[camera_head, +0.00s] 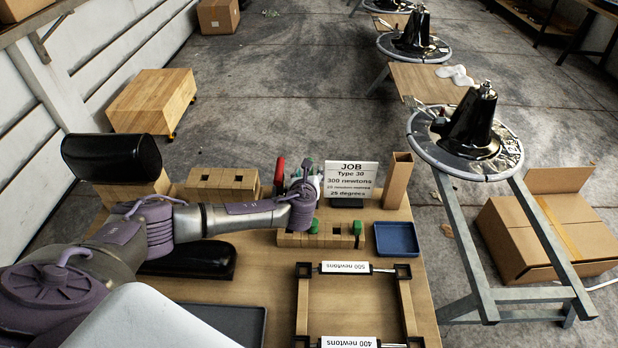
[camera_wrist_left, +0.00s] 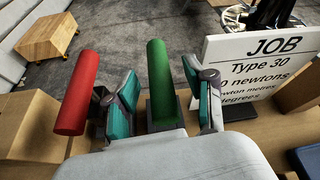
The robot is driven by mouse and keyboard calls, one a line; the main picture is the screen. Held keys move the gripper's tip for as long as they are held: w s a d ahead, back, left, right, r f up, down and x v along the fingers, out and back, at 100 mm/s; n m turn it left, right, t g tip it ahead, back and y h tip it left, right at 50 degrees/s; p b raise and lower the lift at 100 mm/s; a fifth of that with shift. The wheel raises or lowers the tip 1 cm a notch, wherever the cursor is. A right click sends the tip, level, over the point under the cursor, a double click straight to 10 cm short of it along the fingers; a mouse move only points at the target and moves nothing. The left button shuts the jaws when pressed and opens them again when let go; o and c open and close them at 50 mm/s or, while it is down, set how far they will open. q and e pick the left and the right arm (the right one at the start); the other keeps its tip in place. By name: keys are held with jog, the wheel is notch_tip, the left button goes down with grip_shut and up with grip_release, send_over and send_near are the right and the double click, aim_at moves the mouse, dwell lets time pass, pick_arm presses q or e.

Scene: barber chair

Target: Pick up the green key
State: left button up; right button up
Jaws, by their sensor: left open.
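The green key shows in the left wrist view as an upright green cylinder (camera_wrist_left: 160,82), standing in a dark holder. My left gripper (camera_wrist_left: 167,100) is open, with one teal-padded finger on each side of the green cylinder. In the head view my left gripper (camera_head: 303,182) is at the back of the workbench and mostly hides the green key. My right gripper is not in view.
A red cylinder (camera_wrist_left: 78,92) stands just left of my left finger. The JOB sign (camera_head: 349,181) stands close on the right. A wooden block with small green pieces (camera_head: 319,240), a blue tray (camera_head: 397,239) and a wooden post (camera_head: 397,180) are nearby.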

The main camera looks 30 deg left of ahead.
pick_arm(q)
grip_shut()
jog(key=shift+r, duration=0.1)
